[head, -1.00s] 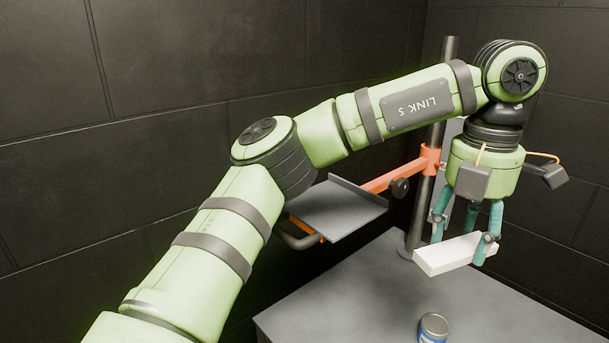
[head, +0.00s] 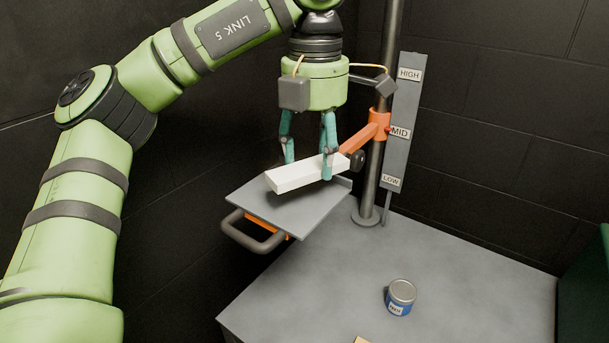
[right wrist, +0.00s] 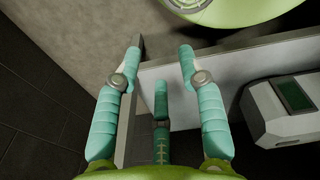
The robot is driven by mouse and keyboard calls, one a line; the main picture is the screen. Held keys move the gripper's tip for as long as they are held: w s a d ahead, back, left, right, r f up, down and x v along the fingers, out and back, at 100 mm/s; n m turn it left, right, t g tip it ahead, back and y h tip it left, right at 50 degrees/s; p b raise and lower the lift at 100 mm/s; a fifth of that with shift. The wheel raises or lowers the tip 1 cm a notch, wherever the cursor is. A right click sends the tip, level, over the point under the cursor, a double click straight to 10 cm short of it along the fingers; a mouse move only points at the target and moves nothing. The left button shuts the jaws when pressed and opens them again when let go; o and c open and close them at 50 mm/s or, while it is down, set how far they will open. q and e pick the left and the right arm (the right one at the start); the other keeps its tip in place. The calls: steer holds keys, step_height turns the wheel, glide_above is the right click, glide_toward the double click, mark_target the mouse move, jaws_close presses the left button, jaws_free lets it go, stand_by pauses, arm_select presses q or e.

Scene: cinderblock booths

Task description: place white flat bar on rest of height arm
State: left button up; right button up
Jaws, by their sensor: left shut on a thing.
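The white flat bar (head: 300,176) is between the teal fingers of my left gripper (head: 308,163), which is shut on it. The bar lies over the grey rest plate (head: 250,205) of the height arm, slightly tilted, with its right end higher. I cannot tell whether it touches the plate. The orange height arm (head: 358,139) is clamped to a dark upright post, level with the MID label. A grey loop handle (head: 250,236) sticks out at the plate's near left. My right gripper (right wrist: 160,66) shows in the right wrist view with its fingers apart and nothing between them.
A label board (head: 403,120) marked HIGH, MID and LOW stands beside the post (head: 385,80). A blue-and-grey can (head: 400,296) stands on the grey table (head: 320,290). A small tan piece (head: 361,340) shows at the bottom edge. A pale device with a green screen (right wrist: 286,108) is at right.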

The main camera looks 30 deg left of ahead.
mark_target(307, 196)
arm_select(q)
steer(key=shift+s+a+f, duration=0.1)
steer(key=shift+a+f, duration=0.15)
steer(key=shift+a, duration=0.2)
steer(key=shift+f, duration=0.15)
step_height(307, 196, down, 3)
steer(key=shift+d+f, duration=0.1)
steer(key=shift+d, duration=0.05)
steer(key=shift+a+f, duration=0.2)
steer(key=shift+f, duration=0.15)
arm_select(e)
steer(key=shift+w+a+f, duration=0.1)
steer(key=shift+a+f, duration=0.1)
steer(key=shift+a, duration=0.6)
arm_select(q)
steer(key=shift+d, duration=0.1)
steer(key=shift+b, duration=0.3)
arm_select(e)
steer(key=shift+d+f, duration=0.1)
arm_select(q)
steer(key=shift+s+f, duration=0.1)
steer(key=shift+f, duration=0.1)
steer(key=o, duration=1)
arm_select(e)
steer(key=shift+d, duration=0.25)
